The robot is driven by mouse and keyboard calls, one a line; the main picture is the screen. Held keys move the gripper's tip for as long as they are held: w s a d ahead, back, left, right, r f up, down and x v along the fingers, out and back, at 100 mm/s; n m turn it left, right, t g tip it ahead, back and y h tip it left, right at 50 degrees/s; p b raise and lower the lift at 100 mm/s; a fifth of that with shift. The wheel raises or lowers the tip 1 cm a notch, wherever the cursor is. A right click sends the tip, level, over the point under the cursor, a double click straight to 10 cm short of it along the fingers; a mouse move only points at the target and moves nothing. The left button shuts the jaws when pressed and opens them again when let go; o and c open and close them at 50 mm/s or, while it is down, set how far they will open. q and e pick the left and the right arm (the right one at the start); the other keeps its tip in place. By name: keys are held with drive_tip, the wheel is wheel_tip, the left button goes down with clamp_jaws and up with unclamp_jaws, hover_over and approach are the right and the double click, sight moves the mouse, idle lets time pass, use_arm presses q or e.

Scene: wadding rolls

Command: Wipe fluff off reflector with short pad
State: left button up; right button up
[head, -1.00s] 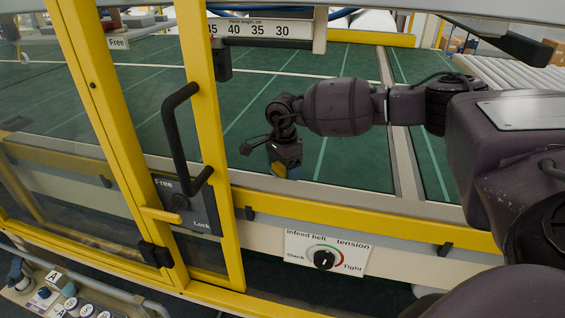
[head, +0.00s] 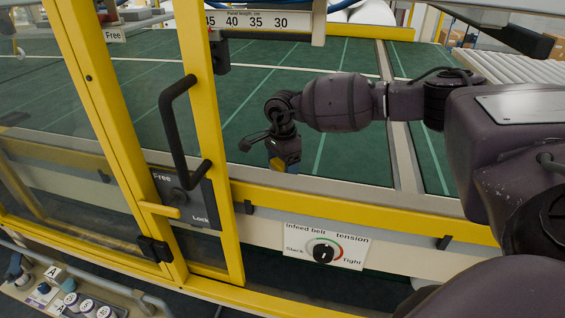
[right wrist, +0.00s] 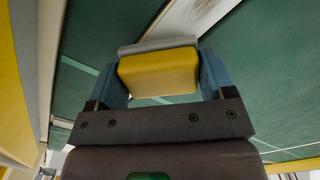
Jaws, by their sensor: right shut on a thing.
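My right gripper (head: 285,164) hangs over the near edge of the green belt in the head view, pointing down. It is shut on a short pad, a yellow block with a grey layer on its far face. The pad (right wrist: 158,72) sits between the two blue fingers in the right wrist view. Its yellow side also shows small in the head view (head: 277,164). Past the pad in the wrist view runs a pale strip (right wrist: 197,18) with brownish smudges; I cannot tell whether it is the reflector. I make out no fluff for certain. My left gripper is not in view.
A yellow-framed clear door with a black handle (head: 168,130) stands at the left. A yellow rail (head: 360,210) runs along the belt's front, above a tension dial (head: 323,251). The green belt (head: 255,90) is bare. Rollers (head: 500,68) lie at the back right.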

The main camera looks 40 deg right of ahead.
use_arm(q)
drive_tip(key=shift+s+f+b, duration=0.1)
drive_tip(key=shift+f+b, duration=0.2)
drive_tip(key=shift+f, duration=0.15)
use_arm(e)
drive_tip(key=shift+f, duration=0.8)
drive_tip(key=shift+w+a, duration=0.1)
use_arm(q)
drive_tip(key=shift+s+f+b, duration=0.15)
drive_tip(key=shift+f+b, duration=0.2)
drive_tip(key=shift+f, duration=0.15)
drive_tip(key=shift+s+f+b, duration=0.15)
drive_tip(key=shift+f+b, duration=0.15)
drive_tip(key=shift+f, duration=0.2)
use_arm(e)
drive_tip(key=shift+w+a+r, duration=0.1)
drive_tip(key=shift+w+a, duration=1.05)
drive_tip(key=shift+w, duration=0.2)
